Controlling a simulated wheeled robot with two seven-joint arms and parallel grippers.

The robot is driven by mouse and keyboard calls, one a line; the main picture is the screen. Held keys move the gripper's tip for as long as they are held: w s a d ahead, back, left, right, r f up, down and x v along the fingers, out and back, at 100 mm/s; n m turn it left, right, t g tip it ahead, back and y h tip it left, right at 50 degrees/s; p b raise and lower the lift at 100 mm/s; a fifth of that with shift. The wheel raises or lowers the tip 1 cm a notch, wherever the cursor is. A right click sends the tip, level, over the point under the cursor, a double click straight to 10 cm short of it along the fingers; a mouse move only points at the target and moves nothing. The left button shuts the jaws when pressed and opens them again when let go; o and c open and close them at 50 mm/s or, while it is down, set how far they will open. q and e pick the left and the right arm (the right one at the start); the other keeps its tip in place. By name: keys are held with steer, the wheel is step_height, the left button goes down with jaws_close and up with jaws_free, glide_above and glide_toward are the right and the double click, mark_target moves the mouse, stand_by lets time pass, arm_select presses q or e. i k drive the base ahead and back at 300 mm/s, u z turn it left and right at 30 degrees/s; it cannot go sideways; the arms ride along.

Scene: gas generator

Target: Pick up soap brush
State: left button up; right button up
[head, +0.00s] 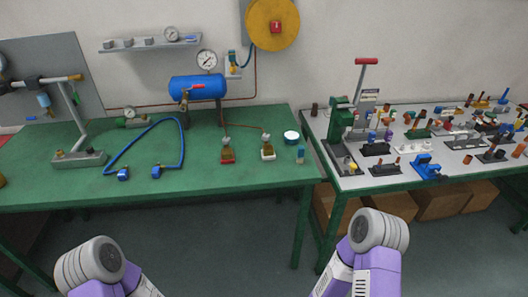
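No item is clearly recognisable as the soap brush at this size. A small upright teal and tan item (300,155) stands near the right front corner of the left green table (225,180) and could be it, but I cannot tell. A small round white dish (291,135) with teal contents sits just behind it. Neither of my grippers shows. Only grey and purple parts of my two arms are visible at the bottom, in front of the tables and apart from these items.
Two small bottles, one red-based (227,152) and one white-based (268,149), stand left of the dish. A blue hose (183,140) and a metal stand (78,157) are farther left. The right table holds a green press (340,125) and many small parts. The left table's front strip is mostly clear.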

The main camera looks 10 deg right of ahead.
mark_target(301, 150)
steer(key=z, duration=0.55)
steer(key=k, duration=0.65)
steer(key=z, duration=0.7)
steer(key=i, duration=1.15)
steer(key=u, duration=0.3)
